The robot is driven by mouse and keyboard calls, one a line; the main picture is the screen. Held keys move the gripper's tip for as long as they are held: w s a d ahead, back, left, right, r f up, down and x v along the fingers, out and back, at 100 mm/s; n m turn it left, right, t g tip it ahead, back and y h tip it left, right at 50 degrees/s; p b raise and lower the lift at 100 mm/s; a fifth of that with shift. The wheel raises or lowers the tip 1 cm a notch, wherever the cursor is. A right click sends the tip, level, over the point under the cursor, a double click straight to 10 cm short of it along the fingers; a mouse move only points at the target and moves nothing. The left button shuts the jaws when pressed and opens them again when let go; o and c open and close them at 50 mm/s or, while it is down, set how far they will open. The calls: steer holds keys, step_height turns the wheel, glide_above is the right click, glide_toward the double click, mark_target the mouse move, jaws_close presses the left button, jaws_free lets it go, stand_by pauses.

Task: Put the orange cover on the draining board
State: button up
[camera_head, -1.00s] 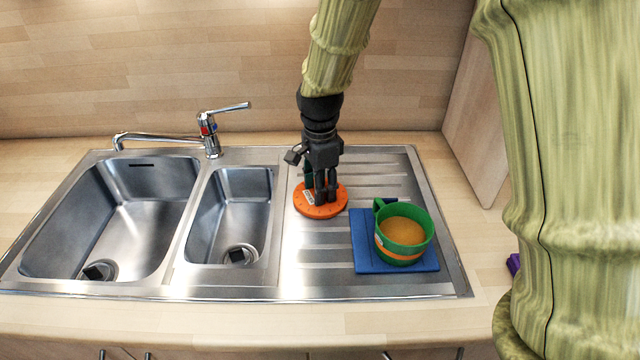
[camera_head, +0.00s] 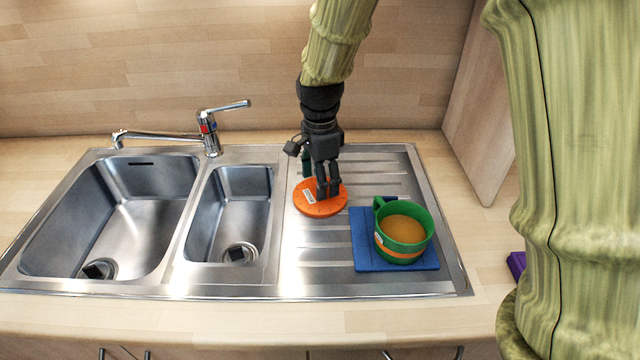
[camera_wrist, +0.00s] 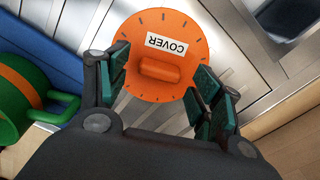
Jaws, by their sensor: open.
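The orange cover (camera_head: 309,204) is a round disc with a white label reading COVER and a raised handle. It lies flat on the ribbed draining board (camera_head: 321,256), right of the small basin. In the wrist view the cover (camera_wrist: 146,34) sits ahead of my gripper (camera_wrist: 158,88), its handle between the two spread fingers. In the head view my gripper (camera_head: 325,192) is just over the right part of the cover, fingers open and apart from the handle. Whether the fingertips touch the cover's top is unclear.
A green mug (camera_head: 426,243) with an orange band and orange-brown contents stands on a blue mat (camera_head: 366,262), right of the cover. Two basins and a tap (camera_head: 209,134) lie left. A wooden panel (camera_head: 478,140) stands at the back right.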

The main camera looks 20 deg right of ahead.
steer(key=shift+r, duration=2.95)
